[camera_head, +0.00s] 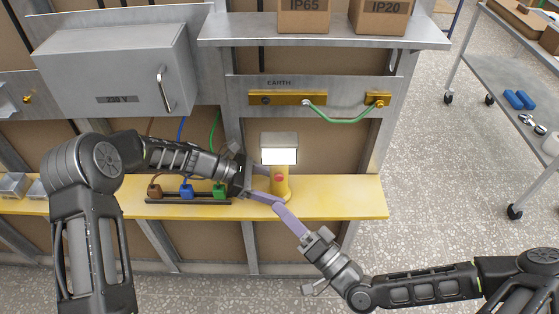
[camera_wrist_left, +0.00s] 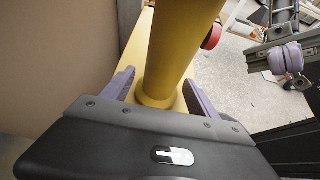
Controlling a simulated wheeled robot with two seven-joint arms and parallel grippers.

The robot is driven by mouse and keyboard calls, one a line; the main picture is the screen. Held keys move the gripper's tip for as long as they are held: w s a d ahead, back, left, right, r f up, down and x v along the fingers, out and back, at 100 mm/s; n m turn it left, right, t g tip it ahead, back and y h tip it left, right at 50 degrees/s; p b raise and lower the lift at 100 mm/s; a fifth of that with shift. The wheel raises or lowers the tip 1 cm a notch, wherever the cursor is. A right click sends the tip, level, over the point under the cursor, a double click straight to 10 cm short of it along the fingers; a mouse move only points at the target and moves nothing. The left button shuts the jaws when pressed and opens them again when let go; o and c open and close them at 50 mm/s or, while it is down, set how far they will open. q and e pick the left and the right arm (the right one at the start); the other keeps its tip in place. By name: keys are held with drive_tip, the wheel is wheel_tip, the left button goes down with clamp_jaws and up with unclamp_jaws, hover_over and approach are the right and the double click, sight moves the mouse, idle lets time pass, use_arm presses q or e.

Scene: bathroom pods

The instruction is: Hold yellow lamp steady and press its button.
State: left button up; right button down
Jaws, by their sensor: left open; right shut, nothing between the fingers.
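The yellow lamp (camera_head: 281,187) stands upright on the yellow shelf (camera_head: 345,200), with a bright white lit head (camera_head: 280,156) and a red button (camera_head: 280,176) on its post. My left gripper (camera_head: 264,184) reaches it from the left. In the left wrist view the open fingers of the left gripper (camera_wrist_left: 160,92) lie on either side of the lamp's post (camera_wrist_left: 172,60), near its base. The red button (camera_wrist_left: 213,36) shows on the post's right side there. My right gripper (camera_head: 279,209) is shut and empty, its tips in front of and below the button, apart from it.
Brown, blue and green plugs (camera_head: 187,191) stand on the shelf left of the lamp, below my left arm. A grey 230 V box (camera_head: 115,70) is at upper left. A green cable (camera_head: 338,120) hangs from a brass bar above. A cart (camera_head: 500,70) stands at right.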

use_arm(q)
drive_tip(key=shift+r, duration=0.15)
drive_tip(key=shift+w+a+r, duration=0.1)
drive_tip(key=shift+a+r, duration=0.05)
drive_tip(key=shift+a, duration=0.15)
drive_tip(key=v, duration=1.1)
drive_tip(key=shift+a, duration=0.15)
